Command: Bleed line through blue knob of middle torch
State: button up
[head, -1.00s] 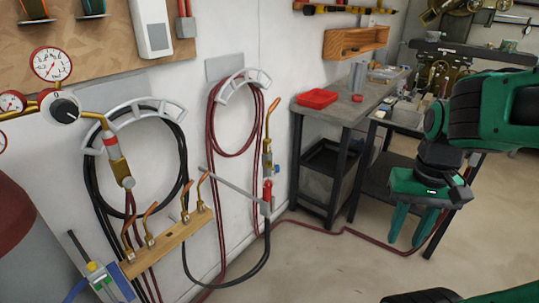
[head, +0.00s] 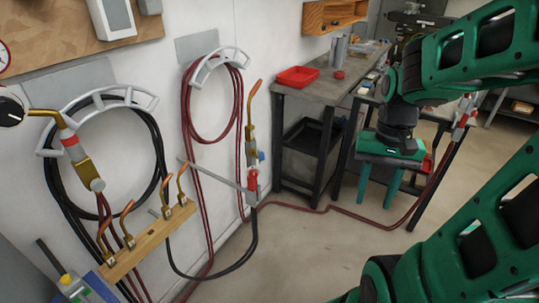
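The middle torch (head: 250,140) stands upright at the end of a grey arm on the wall, its copper tip bent at the top. Its small blue knob (head: 262,156) sticks out on the right side of the body. A red knob (head: 251,181) sits lower down. Another torch (head: 75,155) with a red ring is at the left by the black hose coil, and what looks like a third (head: 463,112) is at the far right. My gripper (head: 378,192) points down, open and empty, with its green fingers apart. It is well right of the middle torch, touching nothing.
A workbench (head: 345,82) with a red tray (head: 297,77) stands behind, right of the torch. Red hose (head: 350,217) runs over the floor. A wooden rack (head: 150,240) with several copper tips juts out at lower left. Floor between torch and gripper is mostly clear.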

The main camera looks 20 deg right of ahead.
jog(key=w+a+f+m+g+y, duration=0.2)
jog(key=w+a+f+m+y, duration=0.2)
jog(key=w+f, duration=0.55)
jog(key=m+t+y, duration=0.6)
jog(key=m+y, duration=0.2)
jog(key=y, duration=0.5)
send_near(261, 156)
jog(key=w+a, duration=0.2)
jog(key=a, duration=0.4)
jog(key=shift+a+f, duration=0.3)
jog(key=shift+f, duration=0.1)
grip_shut()
